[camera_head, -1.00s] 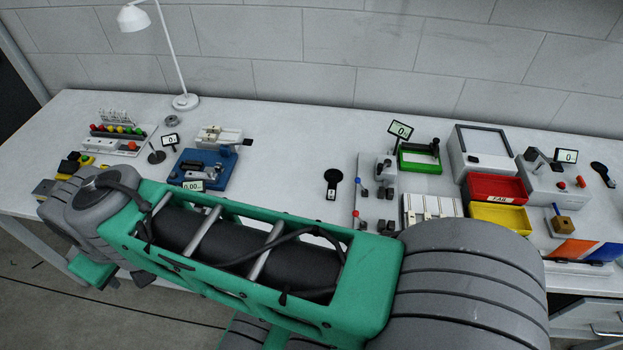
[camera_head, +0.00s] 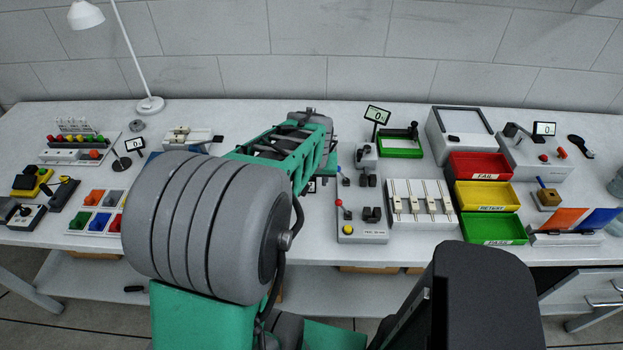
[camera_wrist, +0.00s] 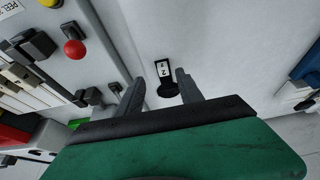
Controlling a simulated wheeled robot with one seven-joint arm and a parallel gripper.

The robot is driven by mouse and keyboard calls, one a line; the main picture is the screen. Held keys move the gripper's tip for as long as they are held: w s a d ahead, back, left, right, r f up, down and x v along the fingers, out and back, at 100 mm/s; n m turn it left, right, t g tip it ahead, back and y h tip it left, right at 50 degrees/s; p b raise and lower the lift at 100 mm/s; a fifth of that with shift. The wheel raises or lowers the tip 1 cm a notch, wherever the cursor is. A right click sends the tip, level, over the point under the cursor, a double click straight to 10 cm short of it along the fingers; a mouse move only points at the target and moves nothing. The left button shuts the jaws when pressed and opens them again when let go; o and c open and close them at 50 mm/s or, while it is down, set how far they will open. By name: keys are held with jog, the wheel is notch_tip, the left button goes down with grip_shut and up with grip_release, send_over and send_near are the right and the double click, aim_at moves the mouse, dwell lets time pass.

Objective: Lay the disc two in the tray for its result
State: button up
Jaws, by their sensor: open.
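Disc two (camera_wrist: 167,90) is a small black round piece with a white label marked 2, lying on the bench in the wrist view. My gripper (camera_wrist: 160,78) is open, with one finger on each side of the disc and its label. I cannot tell its height above the disc. My arm hides the gripper and most of the disc area in the head view. The result trays stand right of centre: red FAIL tray (camera_head: 487,175), yellow RETEST tray (camera_head: 487,208) and green PASS tray (camera_head: 495,241). No objects show in them.
A grey box with a red-knobbed lever (camera_head: 361,236) and a white slotted rack (camera_head: 421,221) stand between my arm and the trays. A machine (camera_head: 544,184) is at the right.

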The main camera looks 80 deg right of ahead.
aim_at(311, 194)
jog(key=x, duration=0.3)
jog(key=p+x, duration=0.1)
jog(key=x, duration=0.1)
jog(key=shift+w+f, duration=0.25)
jog(key=shift+f, duration=0.15)
grip_shut()
